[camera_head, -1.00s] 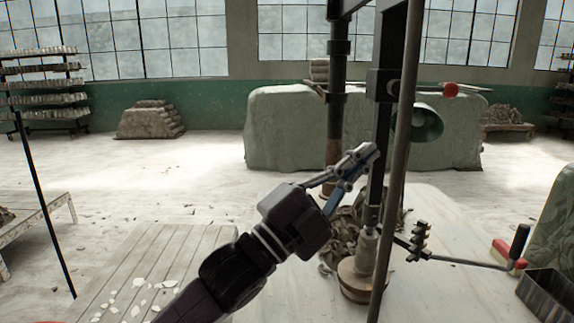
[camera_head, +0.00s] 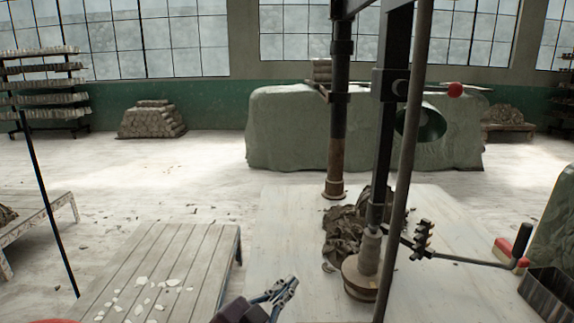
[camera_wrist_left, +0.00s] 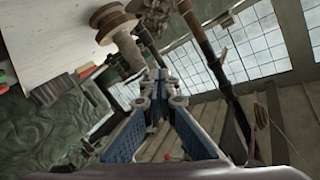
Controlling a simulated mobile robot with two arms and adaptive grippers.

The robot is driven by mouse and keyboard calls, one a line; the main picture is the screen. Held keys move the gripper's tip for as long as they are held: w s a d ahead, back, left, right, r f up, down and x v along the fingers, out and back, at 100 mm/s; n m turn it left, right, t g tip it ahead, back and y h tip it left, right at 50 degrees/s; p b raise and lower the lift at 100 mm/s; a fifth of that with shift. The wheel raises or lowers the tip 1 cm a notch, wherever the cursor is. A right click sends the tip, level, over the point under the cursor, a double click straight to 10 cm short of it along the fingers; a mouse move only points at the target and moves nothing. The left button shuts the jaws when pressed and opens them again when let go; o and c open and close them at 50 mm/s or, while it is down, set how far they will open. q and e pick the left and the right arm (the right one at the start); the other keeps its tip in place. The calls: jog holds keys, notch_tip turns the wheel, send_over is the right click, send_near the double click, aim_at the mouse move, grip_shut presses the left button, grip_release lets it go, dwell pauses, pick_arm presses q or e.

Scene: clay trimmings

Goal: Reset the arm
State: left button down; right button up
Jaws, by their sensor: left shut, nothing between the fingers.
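My left gripper (camera_head: 288,287) is low in the head view, at the bottom edge between the slatted bench and the pale table. Its fingers are shut with nothing held between them. The left wrist view shows the same gripper (camera_wrist_left: 160,80) from behind, its blue fingers meeting at the tips. A brown crumpled heap (camera_head: 345,234) lies on the table to the right of it, beside the foot of a dark post. My right gripper is not in view.
The pale table (camera_head: 290,215) carries a press-like frame with dark posts (camera_head: 338,120) and a crank (camera_head: 465,260). The slatted bench (camera_head: 165,255) holds several white chips. A metal tin (camera_head: 550,292) stands at the right. Draped green bulk (camera_head: 290,130) stands behind.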

pick_arm(q)
jog(key=s+a+f+n+g+y, duration=0.3)
jog(key=s+a+f, duration=0.3)
jog(key=f, duration=0.4)
jog(key=s+a+f+n+g+y, duration=0.2)
jog(key=s+a+f+n, duration=0.1)
jog(key=s+a+f, duration=0.5)
jog(key=s+a+f+n+g+y, duration=0.25)
jog(key=s+f, duration=0.25)
jog(key=s, duration=0.3)
jog(key=s+a+f+n+g+y, duration=0.1)
jog(key=s+a+f+n+g, duration=0.15)
jog(key=s+a+f, duration=0.35)
jog(key=s+d+f+m+g, duration=0.1)
jog(key=s+f, duration=0.1)
jog(key=f, duration=1)
jog(key=s+d+f+g, duration=0.1)
jog(key=f, duration=1.1)
jog(key=s+a+f+g, duration=0.1)
jog(key=s+a+f, duration=0.2)
jog(key=s+f, duration=1.4)
jog(key=shift+s+f, duration=0.15)
jog(key=shift+s, duration=0.25)
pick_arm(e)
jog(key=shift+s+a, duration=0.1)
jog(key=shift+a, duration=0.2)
